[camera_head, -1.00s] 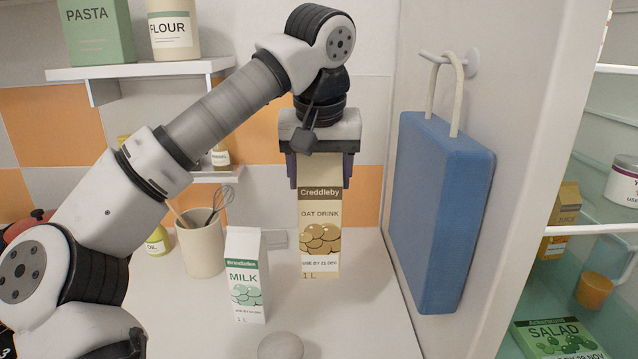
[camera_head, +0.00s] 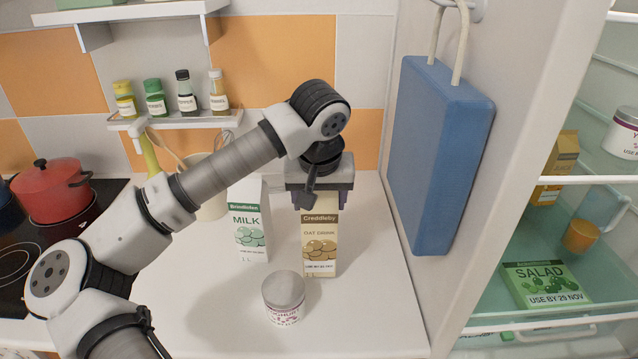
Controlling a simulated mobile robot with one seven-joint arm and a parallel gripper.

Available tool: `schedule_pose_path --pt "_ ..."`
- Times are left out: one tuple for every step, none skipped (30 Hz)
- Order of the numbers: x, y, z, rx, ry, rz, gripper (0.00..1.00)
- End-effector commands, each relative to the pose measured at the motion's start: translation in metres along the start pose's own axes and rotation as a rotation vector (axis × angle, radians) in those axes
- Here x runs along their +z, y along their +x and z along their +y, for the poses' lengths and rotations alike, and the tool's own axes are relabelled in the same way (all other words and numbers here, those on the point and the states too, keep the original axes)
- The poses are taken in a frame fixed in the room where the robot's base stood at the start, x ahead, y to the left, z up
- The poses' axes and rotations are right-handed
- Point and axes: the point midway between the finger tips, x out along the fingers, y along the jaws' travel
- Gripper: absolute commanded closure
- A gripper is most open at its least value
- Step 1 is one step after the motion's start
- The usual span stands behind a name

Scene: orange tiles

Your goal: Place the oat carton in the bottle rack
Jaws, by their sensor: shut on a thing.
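The oat carton (camera_head: 320,247) is tan and white with a brown "Creddleby" band, upright in the camera_head view. My gripper (camera_head: 320,205) is above it and shut on its top, hiding the upper end. The carton's base is at or just above the white counter; I cannot tell whether it touches. I cannot make out a bottle rack. At the right, an open fridge shows glass shelves (camera_head: 470,300) with white front rails.
A milk carton (camera_head: 250,232) stands just left of the oat carton, and a yoghurt tub (camera_head: 284,300) in front. A blue bag (camera_head: 440,155) hangs on the panel at right. A red pot (camera_head: 52,190) is on the hob. A salad box (camera_head: 545,285) lies in the fridge.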

Motion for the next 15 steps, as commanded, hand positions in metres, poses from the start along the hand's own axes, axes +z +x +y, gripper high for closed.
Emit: schedule_pose_path --pt "0.001 0.004 0.0 0.002 -0.001 0.0 1.0" --pt "0.003 0.008 0.0 0.001 -0.001 0.0 1.0" --pt "0.004 0.012 0.0 0.002 0.0 0.0 1.0" --pt "0.005 0.015 0.0 0.002 0.0 0.001 1.0" --pt "0.005 0.017 0.0 0.001 -0.001 0.002 1.0" --pt "0.006 0.019 0.0 0.001 -0.001 0.002 1.0" --pt "0.006 0.019 0.0 0.001 -0.001 0.003 1.0" --pt "0.006 0.019 0.0 0.0 -0.001 0.003 1.0" --pt "0.006 0.019 0.0 0.0 -0.001 0.003 1.0" --pt "0.006 0.019 0.0 0.0 -0.001 0.003 1.0" --pt "0.006 0.019 0.0 0.0 -0.001 0.003 1.0" --pt "0.006 0.019 0.0 0.0 -0.001 0.003 1.0" --pt "0.006 0.019 0.0 0.0 -0.001 0.003 1.0" --pt "0.006 0.02 0.0 0.0 -0.001 0.003 1.0" --pt "0.006 0.021 0.0 0.0 -0.001 0.003 1.0"
